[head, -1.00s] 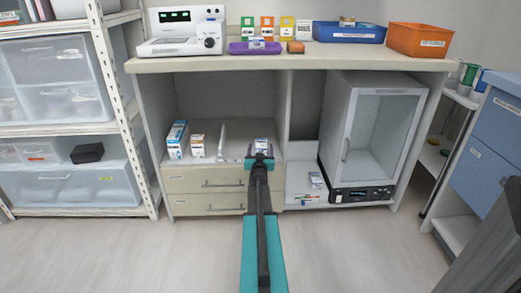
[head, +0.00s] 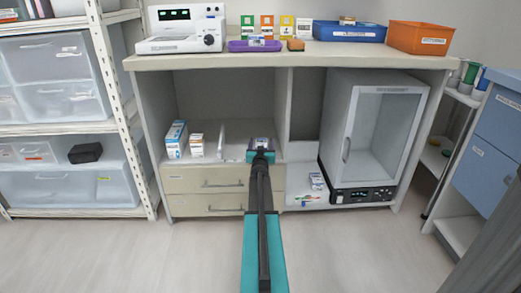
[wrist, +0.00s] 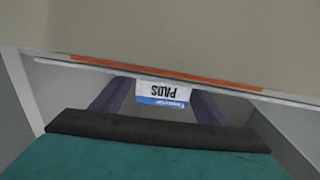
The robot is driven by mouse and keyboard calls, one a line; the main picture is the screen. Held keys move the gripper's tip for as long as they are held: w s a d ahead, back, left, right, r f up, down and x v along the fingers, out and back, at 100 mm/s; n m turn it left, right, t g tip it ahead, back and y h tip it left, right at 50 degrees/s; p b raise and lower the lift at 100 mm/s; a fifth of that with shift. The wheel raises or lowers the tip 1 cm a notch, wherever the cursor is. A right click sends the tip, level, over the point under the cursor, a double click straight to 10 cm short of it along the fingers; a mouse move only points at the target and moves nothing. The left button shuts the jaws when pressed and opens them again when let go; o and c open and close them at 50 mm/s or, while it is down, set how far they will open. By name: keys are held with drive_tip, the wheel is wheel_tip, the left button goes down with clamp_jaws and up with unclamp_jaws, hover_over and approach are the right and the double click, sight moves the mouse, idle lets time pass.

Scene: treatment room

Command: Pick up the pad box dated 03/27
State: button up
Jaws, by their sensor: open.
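A small white and blue box lettered "PADS" (wrist: 161,93) shows upside down in the wrist view, between the two dark purple fingers of my gripper (wrist: 158,100). No date can be read on it. In the head view, my gripper (head: 262,146) is over the top of the beige drawer unit, inside the open bay under the counter. It mostly hides the box there. The fingers are apart, one on each side of the box. I cannot tell whether either finger touches it.
A blue and white box (head: 176,139), a smaller white and orange box (head: 197,146) and a thin upright white item (head: 221,142) stand to the left on the drawer unit (head: 204,180). The counter (head: 290,62) overhangs the bay. A glass-door cabinet (head: 378,130) stands right.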

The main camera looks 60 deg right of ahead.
drive_tip(key=c, duration=1.2)
drive_tip(key=shift+o, duration=0.2)
drive_tip(key=shift+r+p, duration=1.1)
drive_tip(key=shift+r, duration=0.4)
drive_tip(key=s+r+p+v, duration=0.1)
drive_tip(key=p+v, duration=0.1)
drive_tip(key=v, duration=0.5)
drive_tip(key=s+d+r+p+v, duration=0.1)
drive_tip(key=p+v, duration=0.1)
drive_tip(key=v, duration=0.6)
drive_tip(key=shift+s, duration=0.55)
